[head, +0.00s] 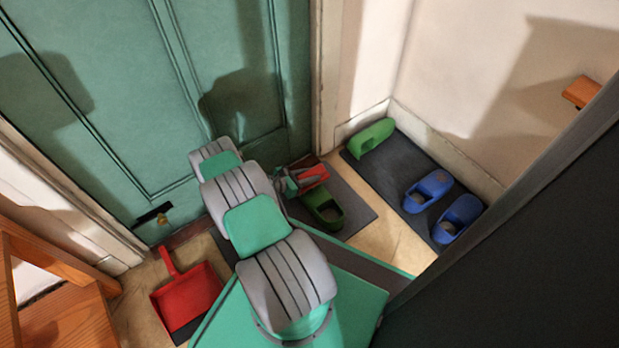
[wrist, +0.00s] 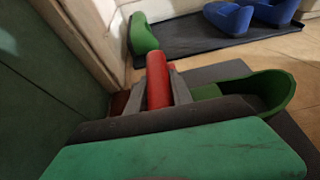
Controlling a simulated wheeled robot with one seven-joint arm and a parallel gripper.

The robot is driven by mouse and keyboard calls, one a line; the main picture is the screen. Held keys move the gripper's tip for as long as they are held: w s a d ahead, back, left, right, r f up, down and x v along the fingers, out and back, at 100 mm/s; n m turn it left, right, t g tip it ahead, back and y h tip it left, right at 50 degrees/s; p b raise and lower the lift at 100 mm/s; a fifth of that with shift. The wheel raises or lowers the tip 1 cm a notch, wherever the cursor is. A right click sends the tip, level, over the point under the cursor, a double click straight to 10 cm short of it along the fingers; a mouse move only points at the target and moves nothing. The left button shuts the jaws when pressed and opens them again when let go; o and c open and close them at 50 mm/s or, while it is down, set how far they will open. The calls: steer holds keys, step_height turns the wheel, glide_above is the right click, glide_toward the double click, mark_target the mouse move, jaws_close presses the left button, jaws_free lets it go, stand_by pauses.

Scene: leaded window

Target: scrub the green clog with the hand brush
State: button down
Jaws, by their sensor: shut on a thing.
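My gripper (head: 290,183) is shut on the red hand brush (head: 312,172). In the wrist view the red brush handle (wrist: 158,80) stands between my gripper's two grey fingers (wrist: 156,93). A green clog (head: 324,211) lies on a dark mat by the door, directly beside the brush. In the wrist view this clog (wrist: 275,90) shows right of the brush, partly hidden by my gripper. I cannot tell whether the bristles touch it.
The dark tray (head: 395,165) also holds two blue clogs (head: 428,190). The grey mat (head: 355,205) lies under the near green clog. A red dustpan (head: 187,296) lies on the floor at the left. The green door (head: 140,95) stands close behind my arm. Wooden steps are at lower left.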

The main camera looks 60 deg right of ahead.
mark_target(318, 172)
steer(key=shift+s+d, duration=0.4)
steer(key=shift+d, duration=0.25)
steer(key=shift+s+d, duration=0.35)
steer(key=shift+d, duration=0.25)
steer(key=shift+s+d, duration=0.1)
steer(key=shift+s, duration=0.05)
steer(key=shift+w+a, duration=0.4)
steer(key=shift+w, duration=0.05)
steer(key=shift+a, duration=0.35)
steer(key=shift+w+a, duration=0.45)
steer(key=shift+a, duration=0.35)
steer(key=shift+w+a, duration=0.45)
steer(key=shift+a, duration=0.35)
steer(key=shift+w+a, duration=0.45)
steer(key=shift+a, duration=0.35)
steer(key=shift+r+p, duration=2.65)
steer(key=shift+r, duration=1.4)
